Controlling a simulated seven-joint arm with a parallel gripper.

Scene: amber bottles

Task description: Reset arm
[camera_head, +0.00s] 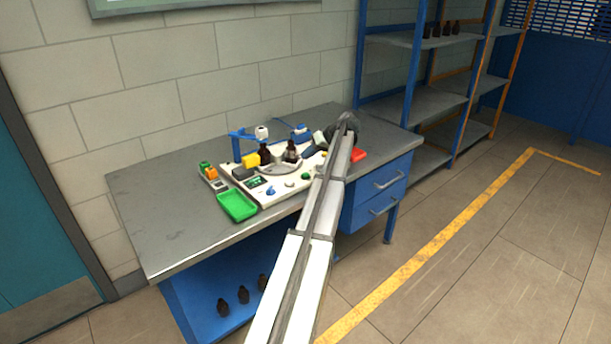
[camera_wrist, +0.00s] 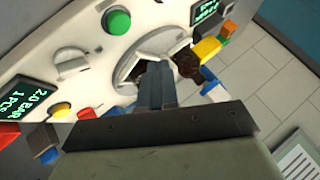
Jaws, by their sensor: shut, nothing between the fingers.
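My gripper (camera_wrist: 155,85) is shut and empty in the wrist view, its fingers over the round opening of the white machine panel (camera_wrist: 110,45). In the head view my arm crosses the right part of the workbench and hides the gripper's fingertips. The machine (camera_head: 290,185) sits on the grey workbench (camera_head: 160,215). Two amber bottles stand on it, one at the left (camera_head: 265,153) and one at the right (camera_head: 291,151). A brown bottle (camera_wrist: 186,62) also shows beside the fingers in the wrist view; I cannot tell whether they touch.
A green tray (camera_head: 238,205) lies at the machine's front left, and a red tray (camera_head: 358,155) is at its right. Several dark bottles (camera_head: 243,294) stand on the blue lower shelf. Blue shelving (camera_head: 415,95) stands at the right. The bench's left part is clear.

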